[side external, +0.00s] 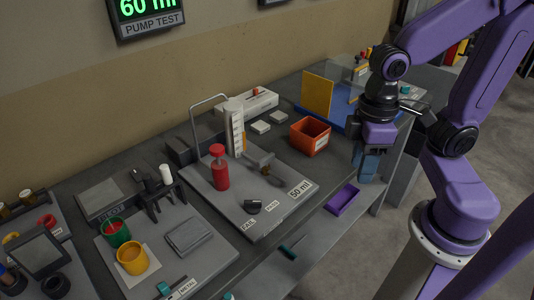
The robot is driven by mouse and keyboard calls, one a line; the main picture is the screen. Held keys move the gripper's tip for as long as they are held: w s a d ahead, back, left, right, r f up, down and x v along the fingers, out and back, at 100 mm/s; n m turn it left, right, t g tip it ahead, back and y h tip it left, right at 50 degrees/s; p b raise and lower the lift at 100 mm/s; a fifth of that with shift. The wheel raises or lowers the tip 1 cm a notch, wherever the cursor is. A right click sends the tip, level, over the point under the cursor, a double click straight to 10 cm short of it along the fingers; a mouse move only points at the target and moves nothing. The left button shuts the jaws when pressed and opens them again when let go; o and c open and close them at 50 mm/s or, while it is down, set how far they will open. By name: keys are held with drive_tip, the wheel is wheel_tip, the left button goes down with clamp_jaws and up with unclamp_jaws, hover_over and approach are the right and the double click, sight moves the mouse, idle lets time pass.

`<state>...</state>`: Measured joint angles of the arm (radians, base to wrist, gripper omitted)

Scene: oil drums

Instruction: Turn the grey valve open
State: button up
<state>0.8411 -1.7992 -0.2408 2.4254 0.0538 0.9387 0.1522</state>
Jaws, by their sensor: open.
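I cannot make out a grey valve for certain in the side external view. A grey board with a "50 ml" label (300,190) carries a red pump-like cylinder (220,172), a white graduated column (234,135) and a bent metal pipe (207,101). A small dark part (253,206) lies on this board near the "FAIL" and "PASS" labels. My gripper (366,174) has blue fingers and points down near the right front edge of the bench, right of the orange bin. It is open, with nothing seen between its fingers.
An orange bin (310,136) and a blue tray with a yellow panel (317,95) stand near my gripper. A purple bin (342,199) sits below the bench edge. A green cup (116,233) and a yellow cup (132,259) stand at the left. A "PUMP TEST" display (148,18) hangs on the wall.

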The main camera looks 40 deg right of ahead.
drive_tip(key=w+a+r+m, duration=0.1)
drive_tip(key=w+m, duration=0.8)
drive_tip(key=r+m+y, duration=0.1)
drive_tip(key=m+y, duration=0.2)
drive_tip(key=m, duration=0.9)
hover_over(266, 157)
drive_tip(key=s+d, duration=0.3)
drive_tip(key=s, duration=0.3)
drive_tip(key=w+d+m, duration=0.4)
drive_tip(key=w+m, duration=0.2)
drive_tip(key=shift+y, duration=0.4)
drive_tip(key=x, duration=1.6)
drive_tip(key=shift+w+a+f, duration=0.2)
drive_tip(key=shift+a+f, duration=0.05)
drive_tip(key=shift+f, duration=0.05)
clamp_jaws()
